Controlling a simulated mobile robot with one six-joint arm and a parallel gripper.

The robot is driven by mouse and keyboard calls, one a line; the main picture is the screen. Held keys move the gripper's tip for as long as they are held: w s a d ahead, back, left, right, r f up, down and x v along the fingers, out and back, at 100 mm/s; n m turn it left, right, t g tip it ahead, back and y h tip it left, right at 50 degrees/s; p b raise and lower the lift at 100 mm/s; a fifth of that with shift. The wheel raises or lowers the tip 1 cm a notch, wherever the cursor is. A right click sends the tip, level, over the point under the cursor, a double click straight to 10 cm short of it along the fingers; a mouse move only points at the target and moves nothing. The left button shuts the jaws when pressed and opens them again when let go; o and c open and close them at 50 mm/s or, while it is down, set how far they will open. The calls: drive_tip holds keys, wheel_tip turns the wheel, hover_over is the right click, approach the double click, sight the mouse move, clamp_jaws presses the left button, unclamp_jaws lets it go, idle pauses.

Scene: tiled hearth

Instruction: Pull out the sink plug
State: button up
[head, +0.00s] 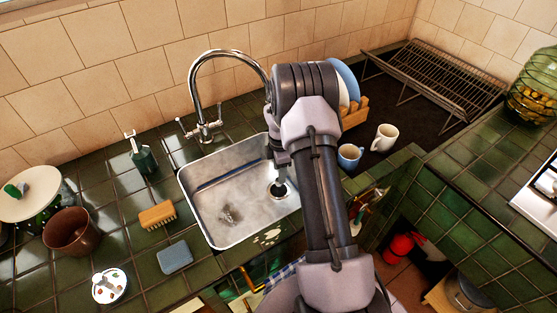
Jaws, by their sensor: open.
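The metal sink (190,207) is set into the green tiled counter and holds cloudy greyish water or suds. The drain area with what looks like the dark round plug (278,191) is at the right side of the basin floor. My gripper (280,181) reaches down into the basin right above the plug. It is open and its fingers are small and dark here. I cannot tell whether they touch the plug. My arm comes in from the lower right and hides the sink's right rim.
A tall curved tap (196,80) stands behind the sink. A blue cup (349,156), a white mug (384,137) and a plate rack (360,104) are to the right. A brush (157,215), a blue-grey sponge (174,258) and a soap bottle (143,157) are left.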

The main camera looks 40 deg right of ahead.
sight(279, 186)
wheel_tip(279, 186, down, 6)
drive_tip(key=shift+w+f+b, duration=0.1)
drive_tip(key=shift+f+b, duration=0.15)
drive_tip(key=shift+b, duration=0.6)
clamp_jaws()
